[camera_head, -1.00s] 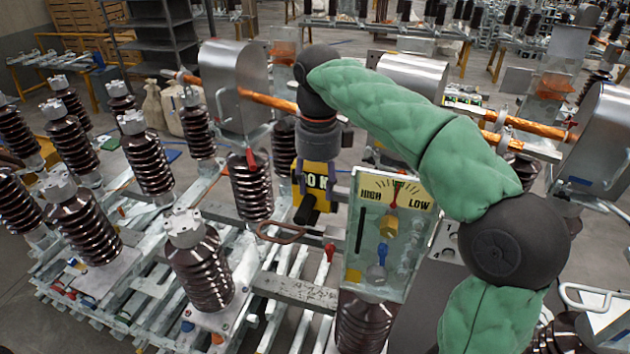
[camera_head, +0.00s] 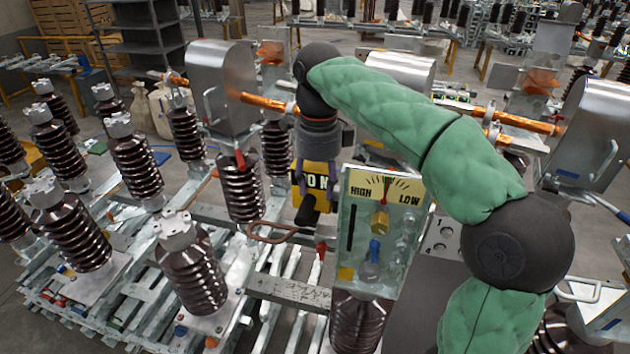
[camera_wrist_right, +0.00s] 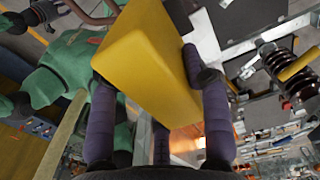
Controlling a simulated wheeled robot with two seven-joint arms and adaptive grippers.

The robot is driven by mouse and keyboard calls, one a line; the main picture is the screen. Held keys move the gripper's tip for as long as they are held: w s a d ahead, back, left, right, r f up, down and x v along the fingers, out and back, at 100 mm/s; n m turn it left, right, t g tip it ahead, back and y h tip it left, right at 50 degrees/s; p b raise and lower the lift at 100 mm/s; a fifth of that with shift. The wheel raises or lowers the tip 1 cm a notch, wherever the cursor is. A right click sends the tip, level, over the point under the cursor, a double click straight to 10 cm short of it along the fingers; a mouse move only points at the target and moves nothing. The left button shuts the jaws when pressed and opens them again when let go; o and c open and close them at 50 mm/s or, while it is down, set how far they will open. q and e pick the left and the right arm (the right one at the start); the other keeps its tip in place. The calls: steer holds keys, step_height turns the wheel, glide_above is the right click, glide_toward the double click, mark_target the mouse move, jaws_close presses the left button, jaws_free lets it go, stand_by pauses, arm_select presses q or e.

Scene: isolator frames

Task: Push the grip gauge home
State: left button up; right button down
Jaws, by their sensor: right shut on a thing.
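My right gripper (camera_head: 316,182) comes down from above, its purple fingers on both sides of a yellow block (camera_head: 317,167) with a black lettered label. I take this block to be the grip gauge. In the right wrist view the yellow block (camera_wrist_right: 150,65) sits tilted between the fingers, and the right gripper (camera_wrist_right: 147,75) is shut on it. A black round handle shows just below the block in the head view. What the block's far side touches is hidden. My left gripper is not in view.
A clear panel with a HIGH/LOW dial (camera_head: 388,190) stands close right of the block, its needle near the middle. A brown loop handle (camera_head: 272,233) lies below left. Ribbed brown insulators (camera_head: 190,275) crowd the left. Copper bars (camera_head: 268,102) run behind.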

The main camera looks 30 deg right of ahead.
steer(key=shift+s+d+r+b, duration=0.1)
steer(key=shift+s+d+b, duration=0.2)
steer(key=shift+s+d, duration=0.6)
steer(key=c, duration=0.5)
jaws_free()
steer(key=shift+s+a, duration=0.1)
step_height(320, 180, up, 7)
steer(key=shift+r, duration=0.15)
stand_by(0.6)
